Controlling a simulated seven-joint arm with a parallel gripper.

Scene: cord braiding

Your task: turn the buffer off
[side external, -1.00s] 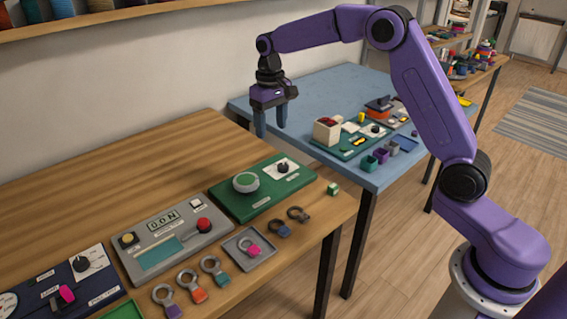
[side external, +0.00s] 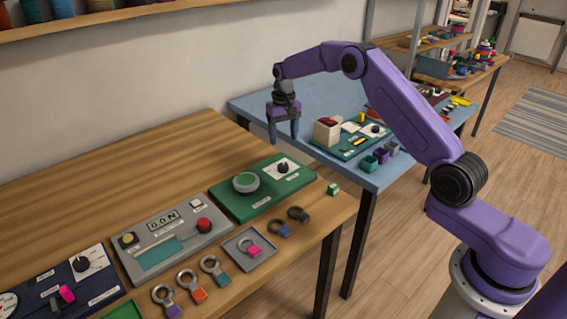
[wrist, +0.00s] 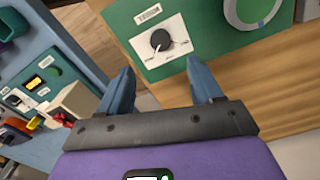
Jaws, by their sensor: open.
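A green panel (side external: 222,205) on the wooden table carries a round green-and-white disc (side external: 246,182) and a black knob (side external: 283,167) on a white plate. The labels are too small to read, so I cannot tell for sure that this is the buffer. In the wrist view, the black knob (wrist: 161,40) lies ahead of my fingertips, on its white plate (wrist: 178,54). Part of the disc (wrist: 232,12) shows at upper right. My gripper (side external: 282,138) is open and empty, pointing down, above and apart from the panel. Its blue fingers (wrist: 158,66) are spread.
A grey panel (side external: 150,235) with a red knob and a dark blue panel (side external: 75,270) stand left on the wooden table. A blue table (side external: 250,104) with boxes and panels stands behind.

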